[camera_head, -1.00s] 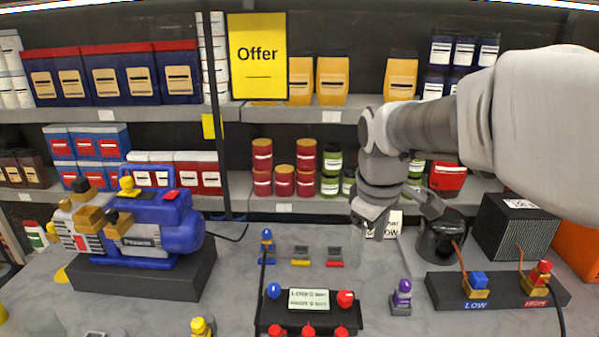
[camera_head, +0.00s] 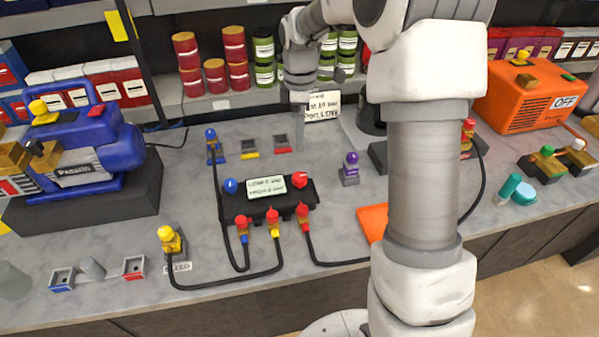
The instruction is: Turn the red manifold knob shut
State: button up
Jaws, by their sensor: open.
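The black manifold block (camera_head: 262,207) lies on the grey worktop in the middle of the view. Its red knob (camera_head: 300,179) is at the right end of the top, and a blue knob (camera_head: 231,186) is at the left end, with a printed label between them. Hoses with red and yellow fittings leave its front. My gripper (camera_head: 308,92) is open and appears empty. It is behind and above the manifold in the picture, apart from the red knob. Its fingertips are small and hard to make out. The red knob is in full view.
A blue vacuum pump (camera_head: 85,150) stands at the left. A purple-capped fitting (camera_head: 350,168) stands right of the manifold. An orange machine (camera_head: 528,98) is at the back right. My arm covers part of the right side. Hoses cross the front worktop.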

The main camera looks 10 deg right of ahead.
aim_at(300, 176)
notch_tip(300, 176, down, 15)
jog(key=shift+r, duration=0.1)
dwell(0.3)
grip_shut()
